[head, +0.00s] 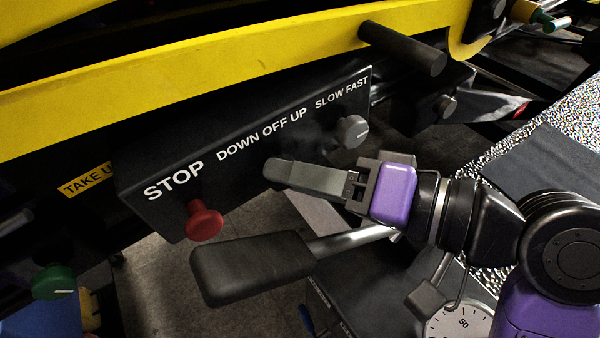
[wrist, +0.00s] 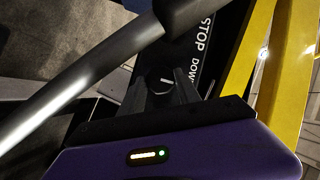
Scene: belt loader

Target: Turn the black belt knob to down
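The dark control panel (head: 240,130) carries the words STOP, DOWN OFF UP and SLOW FAST. My gripper (head: 272,172) is at the panel, just below DOWN OFF UP, and covers most of the black belt knob in the head view. In the wrist view the knob (wrist: 164,82) shows between the two fingers of my gripper (wrist: 162,84). A short white mark on it lies nearly across the picture, roughly square to the line of lettering. The fingers are apart, one on each side; whether they press on the knob I cannot tell.
A red stop button (head: 204,220) sits left of my gripper and a grey speed knob (head: 353,131) to its right. A black-handled lever (head: 250,267) stands in front, close below my gripper. A yellow beam (head: 200,73) runs above the panel.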

